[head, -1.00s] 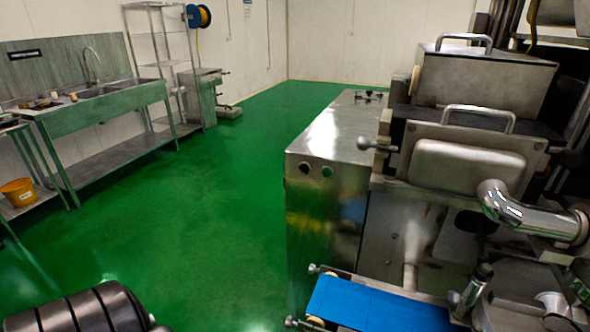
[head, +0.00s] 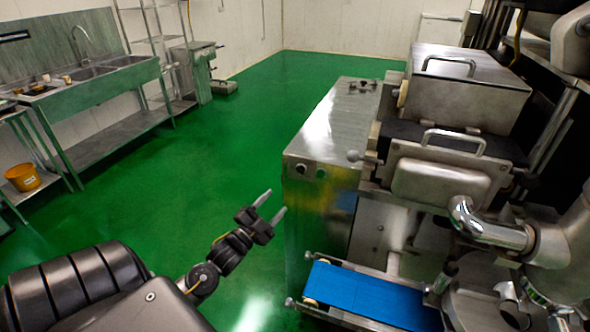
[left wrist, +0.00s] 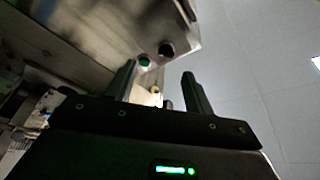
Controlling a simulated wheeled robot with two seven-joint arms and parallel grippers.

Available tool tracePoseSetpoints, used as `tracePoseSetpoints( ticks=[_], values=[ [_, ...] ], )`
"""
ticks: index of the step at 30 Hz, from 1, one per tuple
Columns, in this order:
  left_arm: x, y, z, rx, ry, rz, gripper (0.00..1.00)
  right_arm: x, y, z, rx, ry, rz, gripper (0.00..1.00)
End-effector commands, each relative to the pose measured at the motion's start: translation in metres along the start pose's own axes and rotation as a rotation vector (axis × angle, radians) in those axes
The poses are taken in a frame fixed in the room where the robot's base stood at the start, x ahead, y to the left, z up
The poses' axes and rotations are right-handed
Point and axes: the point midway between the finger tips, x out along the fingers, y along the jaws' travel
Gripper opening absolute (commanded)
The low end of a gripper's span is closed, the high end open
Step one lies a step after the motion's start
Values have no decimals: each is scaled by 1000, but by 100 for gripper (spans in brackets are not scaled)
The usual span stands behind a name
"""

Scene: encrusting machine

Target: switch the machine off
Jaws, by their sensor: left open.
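The encrusting machine (head: 322,140) stands right of centre in the head view, a steel cabinet with hoppers beside it. On its near face, high up, are a dark round button (head: 302,170) and a green round button (head: 321,173). In the left wrist view the green button (left wrist: 144,60) and the dark button (left wrist: 166,48) show beyond the fingers. My left gripper (head: 272,204) is open and empty, in front of and a little left of and below the buttons, apart from the cabinet. My right gripper is not in view.
A blue conveyor belt (head: 370,295) juts out low at the machine's front. A steel sink bench (head: 100,92) and a shelf rack (head: 165,50) stand along the left wall. The green floor (head: 210,150) between is clear.

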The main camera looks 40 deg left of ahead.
Motion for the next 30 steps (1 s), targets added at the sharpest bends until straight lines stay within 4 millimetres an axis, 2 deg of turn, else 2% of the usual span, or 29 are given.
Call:
tracePoseSetpoints(
  ticks=[1, 3, 8, 11, 21, 25, 30],
  values=[
    [2, -9, -8, 9, 18, -12, 53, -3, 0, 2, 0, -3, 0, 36],
    [3, -14, -13, 15, 31, -21, 53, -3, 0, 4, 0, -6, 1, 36],
    [6, -15, -14, 16, 33, -24, 53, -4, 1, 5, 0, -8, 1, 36],
    [16, -16, -15, 15, 33, -24, 53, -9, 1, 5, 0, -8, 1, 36],
    [78, -19, -18, 14, 31, -24, 53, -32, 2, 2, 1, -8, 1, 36],
    [96, -18, -18, 14, 30, -22, 53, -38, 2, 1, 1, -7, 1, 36],
    [109, -16, -17, 14, 31, -22, 53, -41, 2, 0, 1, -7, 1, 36]
  ],
)
